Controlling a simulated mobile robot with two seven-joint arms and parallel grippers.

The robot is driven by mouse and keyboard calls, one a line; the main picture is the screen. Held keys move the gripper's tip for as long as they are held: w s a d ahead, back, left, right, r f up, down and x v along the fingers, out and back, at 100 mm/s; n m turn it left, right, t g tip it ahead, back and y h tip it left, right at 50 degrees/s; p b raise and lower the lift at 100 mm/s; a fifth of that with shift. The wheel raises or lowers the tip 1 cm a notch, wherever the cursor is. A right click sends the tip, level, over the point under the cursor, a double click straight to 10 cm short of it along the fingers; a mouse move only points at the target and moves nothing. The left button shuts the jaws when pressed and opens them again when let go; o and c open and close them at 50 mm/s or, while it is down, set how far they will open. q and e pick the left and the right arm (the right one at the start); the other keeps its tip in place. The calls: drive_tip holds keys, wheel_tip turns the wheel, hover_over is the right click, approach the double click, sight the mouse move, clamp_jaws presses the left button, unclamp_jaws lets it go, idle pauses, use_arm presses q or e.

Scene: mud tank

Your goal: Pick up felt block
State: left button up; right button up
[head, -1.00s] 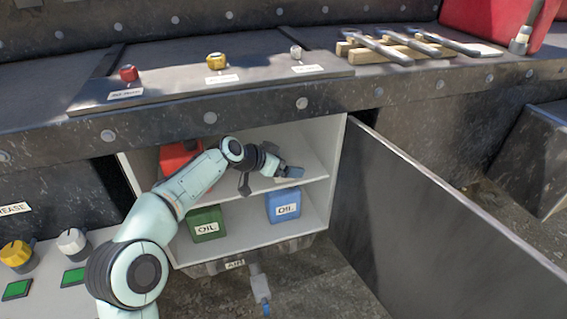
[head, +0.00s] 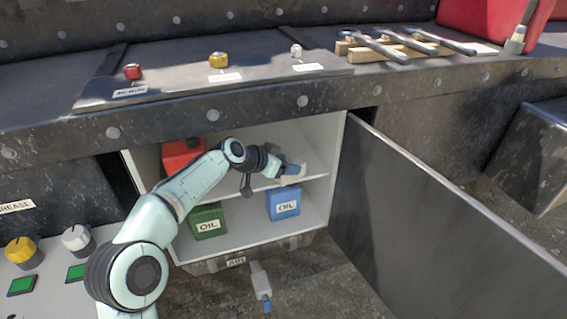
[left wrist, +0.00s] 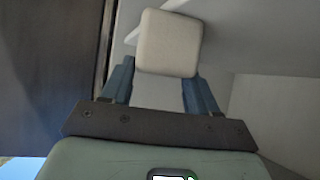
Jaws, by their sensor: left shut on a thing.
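The felt block (left wrist: 168,43) is an off-white, rounded block. In the left wrist view it sits between the two blue fingers of my left gripper (left wrist: 158,85), which is shut on it. In the head view the pale block (head: 294,176) shows at the tip of my left gripper (head: 290,170), in the open cabinet at the height of the middle shelf. Whether the block touches the shelf cannot be told. My right gripper is not in view.
The cabinet's middle shelf (head: 312,166) holds a red container (head: 180,153) at left. Below stand a green oil can (head: 208,222) and a blue oil can (head: 284,203). The open door (head: 440,215) stands at right. The bench edge (head: 240,110) overhangs the cabinet.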

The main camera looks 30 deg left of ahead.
use_arm(q)
drive_tip(key=o, duration=1.1)
drive_tip(key=shift+w+f, duration=0.1)
drive_tip(key=shift+f, duration=0.1)
drive_tip(key=shift+o, duration=0.2)
drive_tip(key=shift+a+r, duration=0.1)
drive_tip(key=shift+r, duration=0.05)
drive_tip(key=v, duration=0.4)
drive_tip(key=shift+s+a+f, duration=0.15)
drive_tip(key=shift+s+f, duration=0.1)
drive_tip(key=shift+f, duration=0.15)
drive_tip(key=s+a, duration=0.3)
drive_tip(key=s, duration=0.7)
drive_tip(key=shift+s, duration=0.1)
drive_tip(key=shift+c, duration=0.4)
